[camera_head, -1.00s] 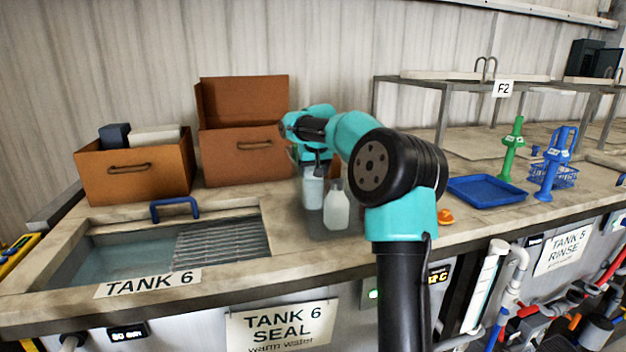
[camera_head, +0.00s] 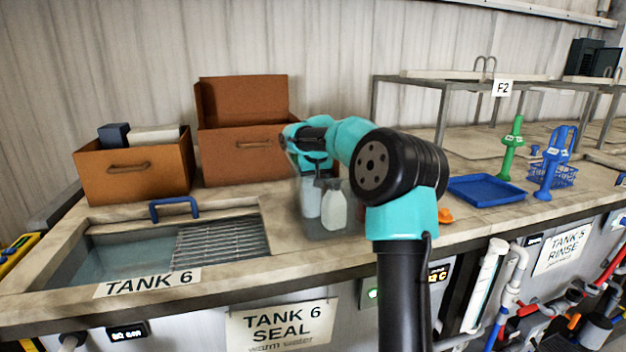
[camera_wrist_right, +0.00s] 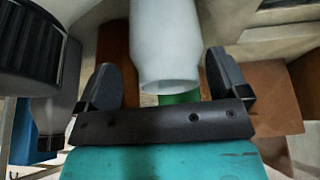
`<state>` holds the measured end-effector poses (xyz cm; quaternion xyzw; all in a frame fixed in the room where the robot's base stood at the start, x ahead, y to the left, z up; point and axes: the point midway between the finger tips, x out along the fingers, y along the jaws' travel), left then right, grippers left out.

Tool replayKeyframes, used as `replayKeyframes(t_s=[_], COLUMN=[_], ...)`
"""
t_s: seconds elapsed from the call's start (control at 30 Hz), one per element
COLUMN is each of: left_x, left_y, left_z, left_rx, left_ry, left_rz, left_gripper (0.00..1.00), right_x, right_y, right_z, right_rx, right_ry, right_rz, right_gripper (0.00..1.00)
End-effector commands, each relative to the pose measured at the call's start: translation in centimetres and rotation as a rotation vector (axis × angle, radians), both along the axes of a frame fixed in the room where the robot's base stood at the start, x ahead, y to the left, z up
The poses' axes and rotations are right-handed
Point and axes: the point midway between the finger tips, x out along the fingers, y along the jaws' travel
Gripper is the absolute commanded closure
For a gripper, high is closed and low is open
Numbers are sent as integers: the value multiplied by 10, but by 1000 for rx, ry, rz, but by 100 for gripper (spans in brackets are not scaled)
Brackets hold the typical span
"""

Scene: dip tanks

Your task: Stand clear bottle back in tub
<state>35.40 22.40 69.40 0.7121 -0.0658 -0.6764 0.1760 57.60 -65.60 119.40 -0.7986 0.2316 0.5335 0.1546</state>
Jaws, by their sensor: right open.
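A pale, see-through bottle (camera_head: 311,198) stands roughly upright at the left side of the clear tub (camera_head: 345,232). Its upper part is hidden by my right gripper (camera_head: 318,172), which is right above it. In the right wrist view, the pale bottle body (camera_wrist_right: 165,40) lies between the two spread dark fingers of my right gripper (camera_wrist_right: 162,68). A gap shows beside the left finger; contact at the right finger is unclear. My left gripper is not in view.
A white bottle with a grey top (camera_head: 334,209) stands in the tub, right of the pale one. Two brown boxes (camera_head: 135,178) (camera_head: 243,150) stand behind. A sunken tank (camera_head: 120,255) is at left, and a blue tray (camera_head: 486,190) at right.

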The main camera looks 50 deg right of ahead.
Motion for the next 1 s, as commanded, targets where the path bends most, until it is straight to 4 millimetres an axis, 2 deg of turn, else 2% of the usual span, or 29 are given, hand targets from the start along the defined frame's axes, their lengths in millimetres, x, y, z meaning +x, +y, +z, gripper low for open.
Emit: replayKeyframes(t_s=[0.3,0.43,0.67,1.0], left_x=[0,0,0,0], left_y=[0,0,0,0], left_z=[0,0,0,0], left_rx=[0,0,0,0], left_ry=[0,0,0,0], left_rz=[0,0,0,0], left_gripper=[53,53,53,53], right_x=[0,-3,-17,-38], right_y=[1,3,10,23], right_z=[-1,9,43,103], right_rx=[2,1,0,0], right_ry=[-1,-2,-4,-3], right_rz=[1,2,1,2], right_gripper=[4,4,4,4])
